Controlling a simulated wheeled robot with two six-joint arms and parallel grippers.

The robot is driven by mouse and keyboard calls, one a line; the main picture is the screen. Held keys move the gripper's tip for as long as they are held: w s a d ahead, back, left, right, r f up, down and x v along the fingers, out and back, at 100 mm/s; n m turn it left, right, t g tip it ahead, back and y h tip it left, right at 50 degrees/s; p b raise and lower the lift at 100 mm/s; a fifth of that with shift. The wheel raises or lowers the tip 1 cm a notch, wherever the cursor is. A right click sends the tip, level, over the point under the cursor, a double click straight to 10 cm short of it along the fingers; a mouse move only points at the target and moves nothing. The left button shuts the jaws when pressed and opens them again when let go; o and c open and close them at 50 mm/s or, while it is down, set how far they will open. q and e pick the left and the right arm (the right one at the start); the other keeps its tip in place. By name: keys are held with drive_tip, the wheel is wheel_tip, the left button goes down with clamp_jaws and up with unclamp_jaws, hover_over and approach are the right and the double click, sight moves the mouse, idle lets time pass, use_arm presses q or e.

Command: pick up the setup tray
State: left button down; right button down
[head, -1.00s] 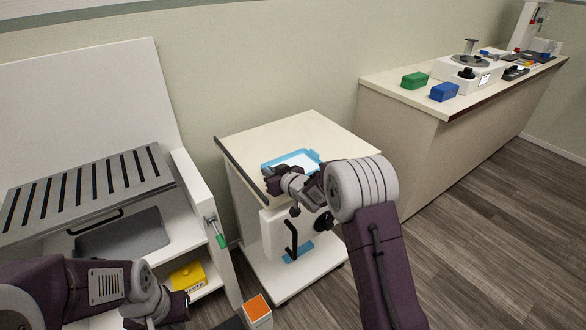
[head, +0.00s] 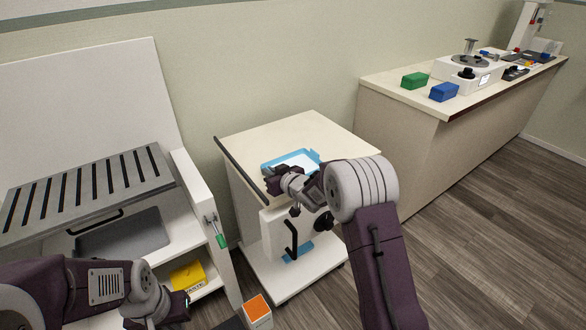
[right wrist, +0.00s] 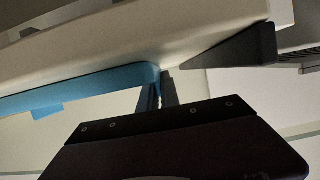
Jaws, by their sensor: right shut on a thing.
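The setup tray is a shallow light-blue tray (head: 312,154) with a pale inside, lying on the top of a small white cart. My right gripper (head: 272,183) is at the tray's near-left edge in the head view. In the right wrist view, the blue rim of the tray (right wrist: 95,84) runs in from the left and its end meets my right fingers (right wrist: 160,92), which are shut on it. My right arm hides the tray's near-right part in the head view. My left gripper (head: 182,305) is at the lower left, away from the tray, and its jaws are too small to judge.
The cart top (head: 258,137) is bare around the tray. A slatted grey rack (head: 90,185) stands to the left, with a yellow box (head: 187,276) below. A long counter (head: 385,85) holds a green box (head: 413,80) and a blue box (head: 443,92). An orange-topped box (head: 257,307) is in front.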

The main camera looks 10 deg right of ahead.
idle(0.5)
wheel_tip(320, 180, up, 5)
drive_tip(key=shift+s+d+f+p, duration=0.1)
drive_tip(key=shift+d+p, duration=0.05)
drive_tip(key=shift+p, duration=0.75)
drive_tip(key=s+d+r+p, duration=0.3)
drive_tip(key=s+d+r, duration=0.35)
drive_tip(key=s, duration=0.25)
wheel_tip(320, 180, up, 11)
drive_tip(key=p, duration=1.1)
drive_tip(key=shift+w+d, duration=0.25)
drive_tip(key=shift+d, duration=0.2)
